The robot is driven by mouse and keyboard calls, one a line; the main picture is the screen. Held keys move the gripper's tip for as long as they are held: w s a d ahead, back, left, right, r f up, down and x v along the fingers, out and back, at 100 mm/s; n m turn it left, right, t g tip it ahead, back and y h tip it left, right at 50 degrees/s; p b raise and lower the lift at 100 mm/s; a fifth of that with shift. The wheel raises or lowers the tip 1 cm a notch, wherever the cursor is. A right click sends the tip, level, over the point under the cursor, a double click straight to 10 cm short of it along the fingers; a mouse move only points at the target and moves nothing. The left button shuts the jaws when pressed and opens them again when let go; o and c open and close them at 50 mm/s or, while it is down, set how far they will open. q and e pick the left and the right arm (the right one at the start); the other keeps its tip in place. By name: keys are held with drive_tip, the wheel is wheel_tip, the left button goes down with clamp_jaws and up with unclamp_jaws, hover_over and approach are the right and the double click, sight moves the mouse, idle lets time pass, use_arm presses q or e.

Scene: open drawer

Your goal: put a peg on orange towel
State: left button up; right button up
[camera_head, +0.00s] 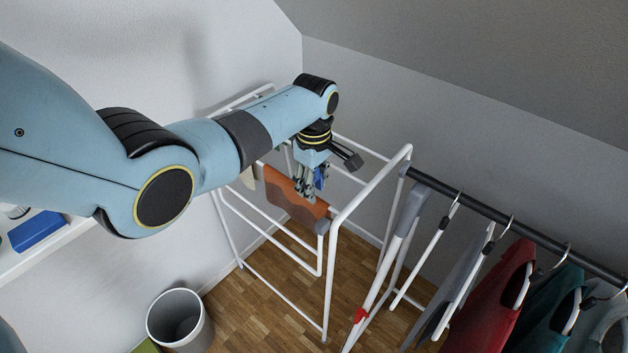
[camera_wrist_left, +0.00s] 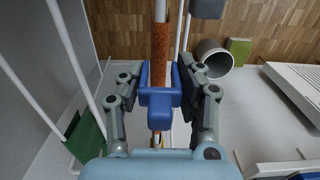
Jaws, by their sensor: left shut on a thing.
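The orange towel (camera_head: 288,197) hangs over a bar of the white drying rack (camera_head: 329,270). It shows as a narrow rust-coloured strip along the bar in the left wrist view (camera_wrist_left: 161,45). My left gripper (camera_head: 309,193) is at the towel's right end, pointing down. It is shut on a blue peg (camera_wrist_left: 160,112), which also shows between the fingers in the head view (camera_head: 321,178). In the left wrist view the peg's two prongs lie on either side of the towel-covered bar. Whether the prongs press on the cloth cannot be told. My right gripper is not in view.
White rack rails surround my left gripper. A green cloth (camera_wrist_left: 87,140) hangs nearby. A clothes rail (camera_head: 480,208) with several garments stands at the right. A grey bin (camera_head: 196,335) stands on the wooden floor. A blue box (camera_head: 37,230) is on a white shelf at the left.

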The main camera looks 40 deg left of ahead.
sight(296, 201)
use_arm(q)
wheel_tip(296, 201, down, 2)
drive_tip(key=shift+f+b, duration=0.15)
drive_tip(key=shift+b, duration=0.45)
drive_tip(key=shift+f+b, duration=0.6)
drive_tip(key=shift+f, duration=0.3)
drive_tip(key=shift+f+b, duration=0.35)
drive_tip(key=shift+f, duration=0.25)
drive_tip(key=o, duration=0.9)
drive_tip(key=shift+c, duration=0.2)
drive_tip(key=shift+r, duration=0.1)
